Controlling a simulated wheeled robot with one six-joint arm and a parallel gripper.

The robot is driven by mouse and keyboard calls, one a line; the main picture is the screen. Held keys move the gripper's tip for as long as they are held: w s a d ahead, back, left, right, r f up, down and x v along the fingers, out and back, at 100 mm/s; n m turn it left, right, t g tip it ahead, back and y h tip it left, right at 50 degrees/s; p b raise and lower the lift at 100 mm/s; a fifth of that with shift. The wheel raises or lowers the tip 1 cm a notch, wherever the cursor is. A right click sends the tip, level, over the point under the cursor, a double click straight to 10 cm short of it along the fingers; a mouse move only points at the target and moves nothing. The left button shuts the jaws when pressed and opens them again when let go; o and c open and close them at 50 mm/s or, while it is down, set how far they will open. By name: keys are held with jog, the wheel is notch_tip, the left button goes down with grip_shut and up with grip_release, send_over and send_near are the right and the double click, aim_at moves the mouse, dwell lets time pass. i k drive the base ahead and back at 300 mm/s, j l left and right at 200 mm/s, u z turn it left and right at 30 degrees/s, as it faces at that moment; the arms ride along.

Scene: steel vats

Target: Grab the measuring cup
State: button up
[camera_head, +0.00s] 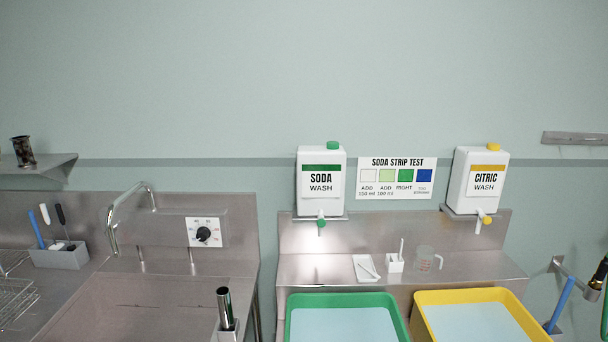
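A clear measuring cup (424,259) stands upright on the steel shelf (475,266) below the wall sign. It has reddish marks on its right side, where its handle seems to be. It is see-through and small in view, so its fill cannot be told. A small white holder (396,265) with a white stick stands just left of it. My gripper is not in view.
A green tub (290,310) and a yellow tub (530,322), both with pale liquid, stand in front of the shelf. A white tray (366,268) lies on the shelf. Soda (321,182) and citric (480,178) dispensers hang above. A steel sink (140,305) is at left.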

aim_at(424, 256)
jog(key=i, duration=0.15)
jog(key=i+l+z, duration=0.45)
jog(key=l, duration=0.25)
jog(key=i+l+z, duration=0.4)
jog(key=l, duration=0.2)
